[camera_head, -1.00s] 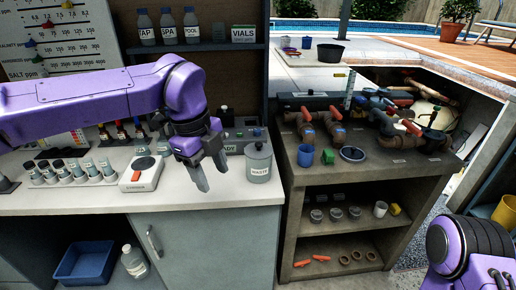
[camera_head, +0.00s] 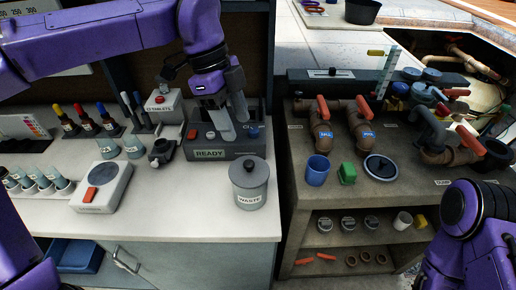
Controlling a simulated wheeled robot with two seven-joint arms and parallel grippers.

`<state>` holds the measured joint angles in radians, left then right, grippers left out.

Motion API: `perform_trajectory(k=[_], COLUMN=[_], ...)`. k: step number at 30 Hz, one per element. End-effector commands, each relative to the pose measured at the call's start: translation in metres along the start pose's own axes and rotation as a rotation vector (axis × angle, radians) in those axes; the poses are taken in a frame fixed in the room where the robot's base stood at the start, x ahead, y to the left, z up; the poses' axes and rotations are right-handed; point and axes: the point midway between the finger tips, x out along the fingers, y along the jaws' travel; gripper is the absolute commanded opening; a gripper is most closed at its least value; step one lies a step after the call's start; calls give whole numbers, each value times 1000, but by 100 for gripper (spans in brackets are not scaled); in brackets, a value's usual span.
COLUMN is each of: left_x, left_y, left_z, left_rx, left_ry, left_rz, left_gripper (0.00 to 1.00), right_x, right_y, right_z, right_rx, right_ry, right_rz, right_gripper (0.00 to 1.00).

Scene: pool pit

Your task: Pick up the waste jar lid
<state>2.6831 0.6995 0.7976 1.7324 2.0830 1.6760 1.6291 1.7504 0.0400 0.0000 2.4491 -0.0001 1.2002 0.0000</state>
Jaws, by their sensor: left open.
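The waste jar (camera_head: 250,197) is a grey cylinder labelled WASTE, upright near the right front corner of the white counter. Its grey waste jar lid (camera_head: 249,172) sits on top, with a dark round knob in the middle. My left gripper (camera_head: 232,118) hangs over the grey READY device, behind and slightly left of the jar in the picture. Its fingers are apart with nothing between them, clear of the lid. My right arm shows at the lower right; its fingertips cannot be made out.
The READY device (camera_head: 243,149) stands close behind the jar. A white scale (camera_head: 103,187) and several small vials stand to the left.

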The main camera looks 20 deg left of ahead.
Motion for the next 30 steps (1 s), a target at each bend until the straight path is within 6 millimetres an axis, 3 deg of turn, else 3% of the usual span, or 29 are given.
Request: perform_trajectory(k=[19,27,28,30], left_x=[97,105,105,105], left_y=[-2,-3,-3,-3], left_z=[5,5,5,5], left_rx=[1,1,1,1], left_ry=[-1,0,0,0], left_rz=[3,-1,-1,-1], left_gripper=[55,55,52,29], right_x=[-25,-24,-24,-24], right_y=[2,2,2,2], right_z=[-10,-9,-9,-9], right_rx=[0,0,0,0], right_ry=[-1,-1,-1,-1], right_rz=[0,1,1,1], right_gripper=[0,0,0,0])
